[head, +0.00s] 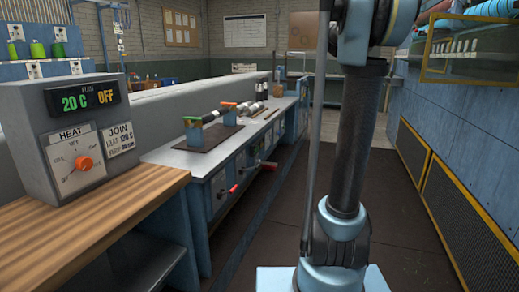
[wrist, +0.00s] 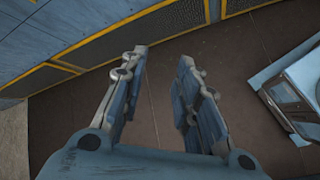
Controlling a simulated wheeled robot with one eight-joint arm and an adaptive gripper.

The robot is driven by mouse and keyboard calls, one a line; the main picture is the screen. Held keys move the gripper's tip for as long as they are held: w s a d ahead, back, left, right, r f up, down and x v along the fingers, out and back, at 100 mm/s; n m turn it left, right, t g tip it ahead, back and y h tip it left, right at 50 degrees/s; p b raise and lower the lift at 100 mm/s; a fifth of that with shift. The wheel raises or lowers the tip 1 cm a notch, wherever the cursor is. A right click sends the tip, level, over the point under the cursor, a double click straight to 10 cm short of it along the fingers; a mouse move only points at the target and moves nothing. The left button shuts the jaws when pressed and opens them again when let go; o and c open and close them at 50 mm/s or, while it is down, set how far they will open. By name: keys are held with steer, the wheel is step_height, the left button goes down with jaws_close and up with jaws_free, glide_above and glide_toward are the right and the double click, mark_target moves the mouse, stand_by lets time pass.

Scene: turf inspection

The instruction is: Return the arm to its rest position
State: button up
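My arm (head: 350,140) stands nearly upright on my base in the right half of the head view, its upper part running out of the top of the frame. My gripper is outside the head view. In the wrist view my gripper (wrist: 162,62) has its two fingers apart, with bare brown floor visible between them. Nothing is held.
A bench with a heat control box (head: 75,135) stands close on the left. A longer grey workbench (head: 180,157) with tools and red handles lies beyond it. Blue wall panels with yellow-edged grilles (head: 465,215) line the right. The brown floor (head: 270,210) between is clear.

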steer(key=s+a+f+m+t+y, duration=0.1)
steer(key=s+a+f+m+y, duration=0.1)
steer(key=s+a+f, duration=0.6)
steer(key=s+a+f+m+t+y, duration=0.1)
steer(key=s+a+f+y, duration=0.3)
steer(key=s+a+f, duration=0.5)
steer(key=s+a+f+m+t+y, duration=0.2)
steer(key=s+a+f, duration=0.6)
steer(key=f, duration=1.2)
steer(key=s+m+y, duration=0.1)
steer(key=s+m, duration=0.1)
steer(key=s, duration=0.1)
steer(key=shift+s+a+f, duration=0.15)
steer(key=shift+s+f, duration=0.1)
steer(key=shift+f, duration=0.05)
